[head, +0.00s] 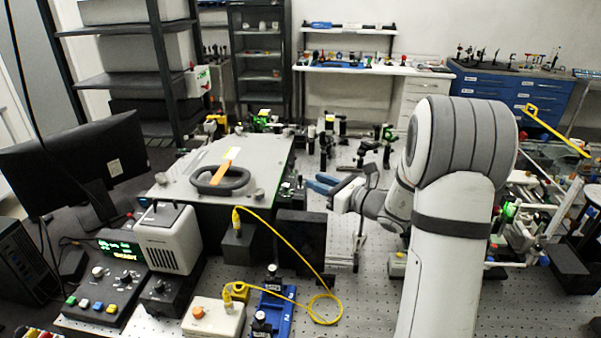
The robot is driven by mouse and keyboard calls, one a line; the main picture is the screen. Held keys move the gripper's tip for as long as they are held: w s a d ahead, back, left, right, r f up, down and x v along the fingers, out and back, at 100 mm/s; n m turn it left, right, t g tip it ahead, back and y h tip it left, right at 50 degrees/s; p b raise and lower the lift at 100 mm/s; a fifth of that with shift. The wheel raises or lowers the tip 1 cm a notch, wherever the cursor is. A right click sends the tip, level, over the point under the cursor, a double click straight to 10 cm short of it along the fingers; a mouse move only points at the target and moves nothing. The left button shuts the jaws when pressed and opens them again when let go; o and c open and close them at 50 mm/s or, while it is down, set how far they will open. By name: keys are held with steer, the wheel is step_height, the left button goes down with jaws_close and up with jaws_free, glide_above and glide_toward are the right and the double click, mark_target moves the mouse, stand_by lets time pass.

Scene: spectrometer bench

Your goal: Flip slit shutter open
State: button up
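My gripper (321,183) has blue fingers pointing left, beside the right side of a large grey spectrometer housing (262,160). The two fingers seem a little apart, with nothing seen between them. The housing has a flat lid with a dark loop handle (221,184) and an orange strip with a yellow end (224,160) across it. I cannot clearly make out the slit shutter. A black block (301,240) stands at the front right of the housing, below my gripper.
A yellow cable (285,252) loops from a small grey box (238,243) to the bench front. A control box with a lit display (120,249), a light-coloured vented unit (169,240) and a monitor (70,165) stand left. Several optics posts crowd the bench behind my gripper.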

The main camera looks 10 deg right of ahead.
mark_target(301, 177)
steer(key=shift+m+t, duration=0.3)
steer(key=shift+m, duration=0.1)
steer(key=w+a+f, duration=0.1)
steer(key=w, duration=0.1)
steer(key=w+a, duration=0.1)
steer(key=w, duration=0.2)
steer(key=w+a+f+p, duration=0.1)
steer(key=w+a, duration=0.1)
steer(key=shift+w+f, duration=0.2)
steer(key=shift+f, duration=0.15)
jaws_close()
